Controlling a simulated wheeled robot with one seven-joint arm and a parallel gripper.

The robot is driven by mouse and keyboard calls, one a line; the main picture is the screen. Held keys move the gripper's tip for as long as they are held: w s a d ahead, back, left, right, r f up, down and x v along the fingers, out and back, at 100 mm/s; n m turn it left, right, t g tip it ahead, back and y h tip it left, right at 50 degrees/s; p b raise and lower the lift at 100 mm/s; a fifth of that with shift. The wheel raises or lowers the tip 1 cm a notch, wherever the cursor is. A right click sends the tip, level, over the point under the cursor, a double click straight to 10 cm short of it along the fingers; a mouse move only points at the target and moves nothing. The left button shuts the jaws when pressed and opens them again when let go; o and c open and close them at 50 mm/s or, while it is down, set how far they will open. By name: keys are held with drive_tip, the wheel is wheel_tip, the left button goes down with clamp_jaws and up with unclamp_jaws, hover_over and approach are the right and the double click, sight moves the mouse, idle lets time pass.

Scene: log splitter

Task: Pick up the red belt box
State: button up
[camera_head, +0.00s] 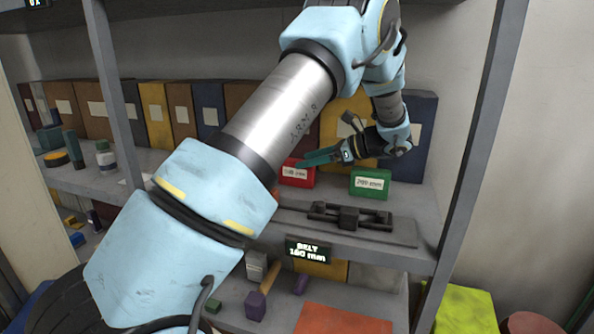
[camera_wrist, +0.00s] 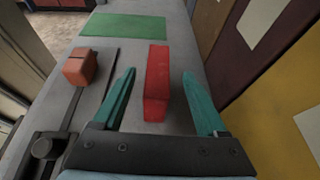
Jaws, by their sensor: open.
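The red belt box (camera_head: 297,176) stands on the middle shelf with a white label, too small to read surely. My gripper (camera_head: 304,161) reaches in from the right, its teal fingers level with the top of the box and partly in front of it. In the wrist view, the red box (camera_wrist: 157,82) lies between the two spread fingers of my gripper (camera_wrist: 159,72). The gripper is open and holds nothing. How deep the fingers reach beside the box is hard to tell.
A green box (camera_head: 370,182) labelled 200 mm stands right of the red one. A black fixture (camera_head: 348,216) lies in front, above a display (camera_head: 308,251) reading BELT 180 mm. Large boxes line the back. An orange-red block (camera_wrist: 82,66) and green sheet (camera_wrist: 124,26) lie beyond.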

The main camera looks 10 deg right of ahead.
drive_tip(key=p+x, duration=0.1)
drive_tip(key=x, duration=0.1)
drive_tip(key=shift+a, duration=0.4)
drive_tip(key=shift+w+a+f, duration=0.15)
drive_tip(key=shift+a+f, duration=0.05)
drive_tip(key=shift+f, duration=0.05)
clamp_jaws()
